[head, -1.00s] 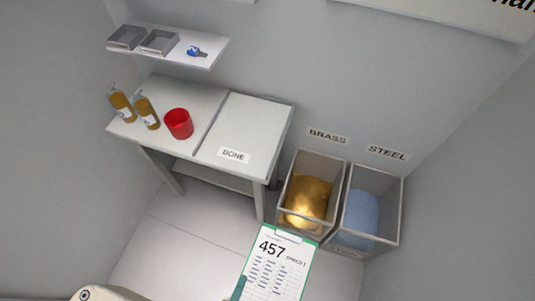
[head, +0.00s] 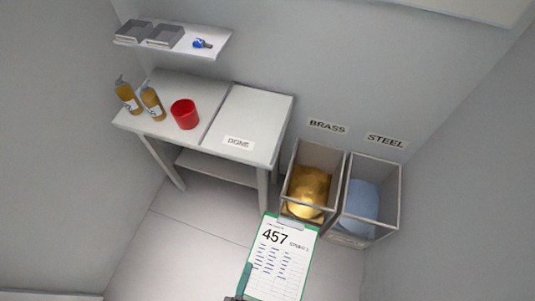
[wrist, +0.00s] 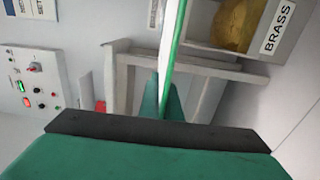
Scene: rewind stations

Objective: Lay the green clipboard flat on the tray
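The green clipboard (head: 262,274) is in the lower middle of the head view, its printed sheet marked 457 facing the camera. My gripper (head: 243,284) is shut on its left edge; only a teal finger shows there. In the wrist view the clipboard (wrist: 173,45) is seen edge-on, rising from between the teal fingers of my gripper (wrist: 166,98). The pale tray (head: 252,112), with a label that seems to read DONE, covers the right half of the table and is bare. The clipboard is apart from it, in front and to its lower right in the picture.
A red cup (head: 185,114) and two amber bottles (head: 152,103) stand on the table's left half (head: 178,88). A shelf (head: 190,52) hangs above. The brass bin (head: 312,160) and steel bin (head: 372,175) stand right of the table. A control panel (wrist: 32,85) shows in the wrist view.

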